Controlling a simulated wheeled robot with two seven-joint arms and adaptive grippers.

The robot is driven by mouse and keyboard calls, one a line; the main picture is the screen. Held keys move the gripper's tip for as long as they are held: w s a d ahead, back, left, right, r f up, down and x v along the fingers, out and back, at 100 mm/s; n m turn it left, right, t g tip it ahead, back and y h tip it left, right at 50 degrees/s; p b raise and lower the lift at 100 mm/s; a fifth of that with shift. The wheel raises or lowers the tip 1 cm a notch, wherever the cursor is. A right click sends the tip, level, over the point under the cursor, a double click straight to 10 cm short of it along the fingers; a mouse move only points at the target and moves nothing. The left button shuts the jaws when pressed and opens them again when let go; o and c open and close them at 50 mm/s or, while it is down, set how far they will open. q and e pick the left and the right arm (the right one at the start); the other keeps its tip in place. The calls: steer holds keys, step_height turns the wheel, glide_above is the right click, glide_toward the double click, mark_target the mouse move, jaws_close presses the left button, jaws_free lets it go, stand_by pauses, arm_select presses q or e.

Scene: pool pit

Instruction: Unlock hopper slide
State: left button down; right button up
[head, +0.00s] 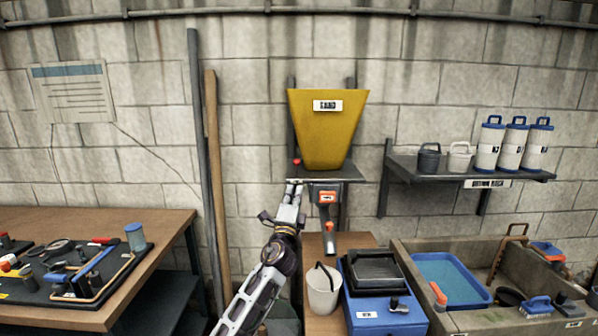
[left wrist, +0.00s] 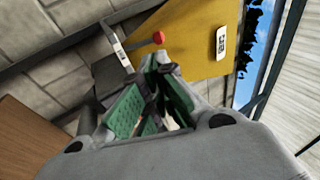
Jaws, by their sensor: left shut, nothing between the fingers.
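The yellow hopper (head: 322,135), labelled as sand, is mounted on the wall above a dark plate. A small red knob (head: 296,162) sits at its lower left; the knob also shows in the left wrist view (left wrist: 158,38). A thin pale bar (left wrist: 118,48) runs near the knob. An orange and grey handled part (head: 327,200) hangs below the plate. My left gripper (head: 294,184) is just below the red knob, apart from it as far as I can tell. Its green-padded fingers (left wrist: 150,95) are shut and empty. My right gripper is out of view.
A white bucket (head: 322,292) and a blue box (head: 383,312) stand on the bench below the hopper. A shelf (head: 470,170) with canisters is at the right, above a stone sink (head: 465,322). A tool table (head: 150,225) is at the left. Long poles (head: 215,150) lean beside my arm.

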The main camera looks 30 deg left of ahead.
mark_target(297, 169)
arm_select(q)
steer(key=p+x, duration=0.1)
steer(key=x, duration=0.9)
steer(key=shift+w, duration=0.25)
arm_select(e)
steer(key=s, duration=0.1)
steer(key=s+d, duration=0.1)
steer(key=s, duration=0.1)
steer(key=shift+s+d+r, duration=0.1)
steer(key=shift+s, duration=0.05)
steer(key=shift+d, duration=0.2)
